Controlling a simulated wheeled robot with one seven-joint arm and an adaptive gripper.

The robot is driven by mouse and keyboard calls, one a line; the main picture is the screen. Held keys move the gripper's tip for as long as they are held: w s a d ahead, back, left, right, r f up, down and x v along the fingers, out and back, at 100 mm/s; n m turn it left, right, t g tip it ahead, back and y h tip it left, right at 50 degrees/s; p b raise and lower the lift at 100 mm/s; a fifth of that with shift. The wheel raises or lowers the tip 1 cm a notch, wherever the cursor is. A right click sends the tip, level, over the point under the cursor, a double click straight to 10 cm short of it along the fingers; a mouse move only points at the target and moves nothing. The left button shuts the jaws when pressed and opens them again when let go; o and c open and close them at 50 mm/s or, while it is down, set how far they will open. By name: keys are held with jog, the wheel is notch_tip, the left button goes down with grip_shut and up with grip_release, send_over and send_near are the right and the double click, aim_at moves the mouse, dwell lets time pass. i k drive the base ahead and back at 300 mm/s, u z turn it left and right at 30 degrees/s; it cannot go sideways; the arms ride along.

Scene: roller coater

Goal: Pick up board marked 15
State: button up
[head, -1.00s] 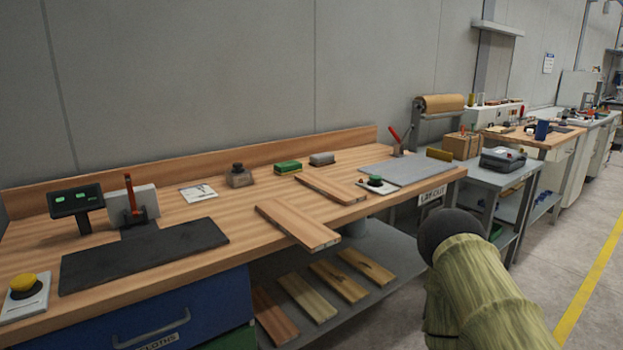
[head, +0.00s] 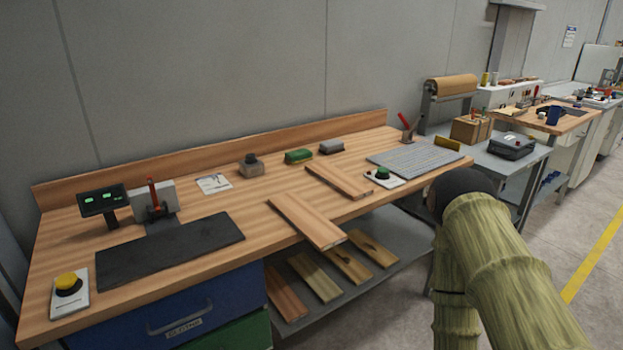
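Two reddish boards lie on the wooden workbench (head: 225,222). The near board (head: 307,221) sticks out over the bench's front edge, and the far board (head: 339,181) lies behind it. Several more boards lie on the grey lower shelf: a reddish one (head: 286,291), a pale one (head: 314,277), and two with dark marks, one (head: 348,266) beside the other (head: 373,249). No number can be read on any board. My arm shows at the lower right, in front of the bench's right end; my gripper is not in view.
A black mat (head: 170,248), a yellow button (head: 69,283) and a display (head: 102,201) are at the bench's left. Open floor (head: 400,318) lies in front.

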aim_at(321, 232)
jog(key=z, duration=1.55)
jog(key=i, duration=1.05)
jog(key=u, duration=2.1)
